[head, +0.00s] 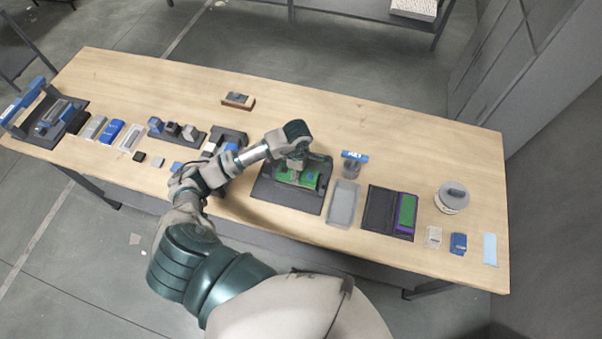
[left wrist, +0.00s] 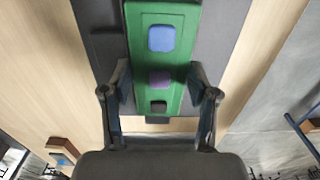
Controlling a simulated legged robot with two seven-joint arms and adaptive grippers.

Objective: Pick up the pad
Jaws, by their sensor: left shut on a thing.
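A long green board (left wrist: 145,55) lies between my left gripper's fingers in the left wrist view. It carries a blue square pad (left wrist: 161,38), a purple pad (left wrist: 159,78) and a small black square (left wrist: 158,106). My left gripper (left wrist: 160,82) is shut on the green board, one finger at each long edge, with the purple pad between them. In the head view my left gripper (head: 297,164) points down over the board (head: 311,180), at the dark tray (head: 285,196). The gripper partly hides the board there. My right gripper is not in view.
Right of the tray are a clear grey tray (head: 342,203), a blue-topped stand (head: 354,157), a dark case (head: 379,210) with a green and purple insert, and a round lidded pot (head: 452,198). Several small blocks and trays fill the left. The back right tabletop is clear.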

